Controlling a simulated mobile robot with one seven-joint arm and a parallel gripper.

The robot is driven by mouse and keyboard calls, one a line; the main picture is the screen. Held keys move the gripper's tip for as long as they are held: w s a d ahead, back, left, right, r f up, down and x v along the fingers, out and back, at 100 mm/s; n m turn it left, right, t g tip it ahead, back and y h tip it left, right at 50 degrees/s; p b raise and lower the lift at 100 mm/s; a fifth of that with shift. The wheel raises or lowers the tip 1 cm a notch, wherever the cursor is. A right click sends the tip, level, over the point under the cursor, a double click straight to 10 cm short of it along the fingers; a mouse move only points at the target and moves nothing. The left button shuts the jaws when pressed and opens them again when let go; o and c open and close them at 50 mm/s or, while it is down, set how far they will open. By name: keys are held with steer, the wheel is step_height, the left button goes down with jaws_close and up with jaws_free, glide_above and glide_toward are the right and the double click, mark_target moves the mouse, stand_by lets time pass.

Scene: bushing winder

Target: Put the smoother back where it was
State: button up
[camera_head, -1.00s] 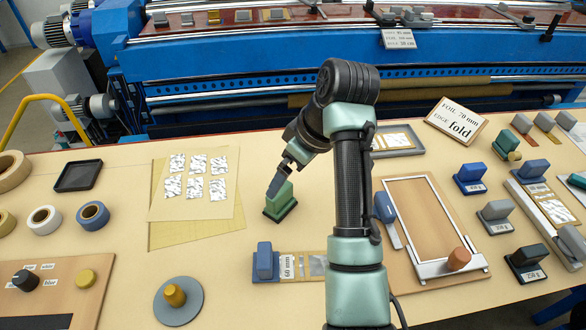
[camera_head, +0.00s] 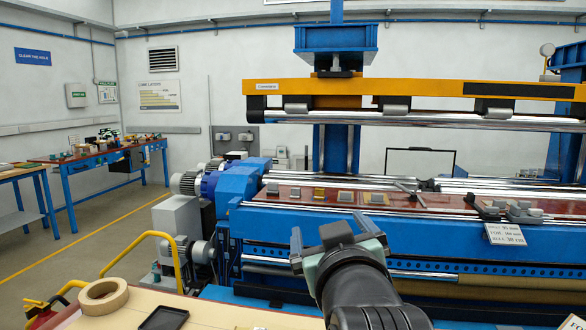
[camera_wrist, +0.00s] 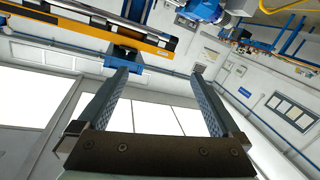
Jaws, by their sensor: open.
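My gripper (camera_head: 333,238) is raised in front of the blue machine in the head view. In the wrist view its two fingers (camera_wrist: 160,85) stand wide apart with nothing between them, and the camera faces the ceiling and upper walls. Most of the worktable is below the picture.
A tan tape roll (camera_head: 103,296) and a black tray (camera_head: 163,318) sit on the visible table edge. The blue winding machine (camera_head: 400,235) stands behind, with several small blocks on its red bed. A yellow rail (camera_head: 165,250) is at left. Other benches (camera_head: 100,160) stand far left.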

steer(key=s+a+r+m+t, duration=0.1)
steer(key=s+a+r+t, duration=0.1)
steer(key=s+r+t, duration=0.3)
steer(key=s+a+r+m+t, duration=0.2)
steer(key=s+r+t, duration=0.3)
steer(key=s+r, duration=0.9)
steer(key=shift+a+r, duration=0.2)
steer(key=shift+a, duration=0.3)
steer(key=shift+c, duration=0.3)
